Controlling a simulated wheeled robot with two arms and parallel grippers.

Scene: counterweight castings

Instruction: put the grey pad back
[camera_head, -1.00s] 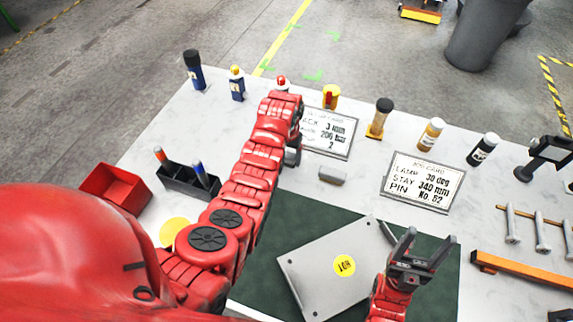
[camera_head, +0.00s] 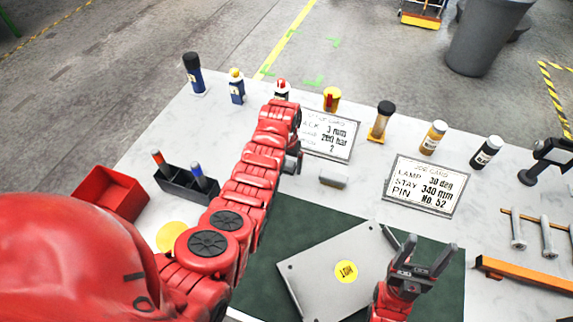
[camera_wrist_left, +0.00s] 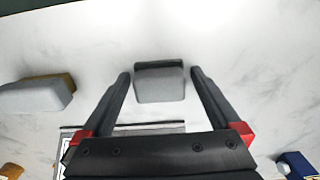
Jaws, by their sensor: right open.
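In the left wrist view a grey block with a dark far edge (camera_wrist_left: 160,85), seemingly the grey pad, sits on the white table between the fingers of my left gripper (camera_wrist_left: 160,75). The fingers are open, with a gap on each side of the block. A second grey block (camera_wrist_left: 35,97) with a mustard-brown side lies to the left; it seems to be the small block (camera_head: 333,180) in the head view. There, my arm mostly hides my left gripper (camera_head: 292,162) and the block between its fingers. My right gripper (camera_head: 428,255) is open and empty above the green mat.
A metal plate with a yellow disc (camera_head: 320,262) lies on the green mat (camera_head: 290,215). Two printed cards (camera_head: 423,185) lie flat near the blocks. Several bottles line the back edge. A black holder (camera_head: 187,185) and red bin (camera_head: 108,192) stand left.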

